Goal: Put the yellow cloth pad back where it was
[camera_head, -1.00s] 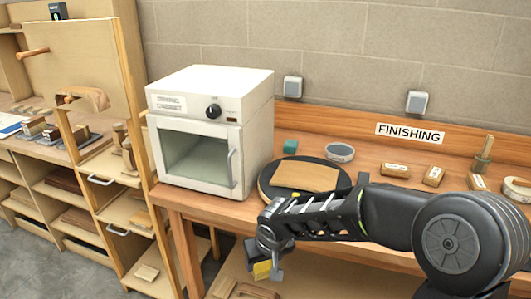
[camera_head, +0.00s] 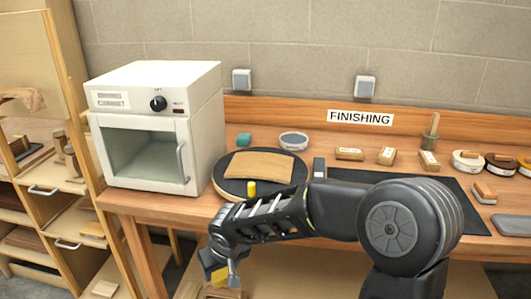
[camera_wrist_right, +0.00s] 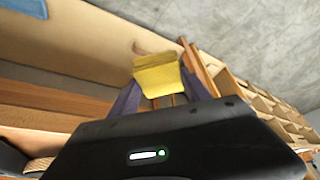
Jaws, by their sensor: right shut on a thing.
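The yellow cloth pad (camera_wrist_right: 158,76) is held between the fingers of my right gripper (camera_wrist_right: 152,98) in the right wrist view. In the head view my right gripper (camera_head: 218,272) hangs low in front of the workbench, below the height of its top. A yellow part of the pad (camera_head: 220,277) shows at its fingertips there. My right forearm crosses the front of the bench and hides part of its edge. My left gripper is not in view.
The finishing bench (camera_head: 150,202) carries a white cabinet (camera_head: 150,130), a round black turntable (camera_head: 222,172) with a curved wooden piece (camera_head: 258,165), and a small yellow cylinder (camera_head: 251,189). A grey bowl (camera_head: 293,141), a black mat (camera_head: 440,190), labelled blocks and tins stand further right. Shelving is at left.

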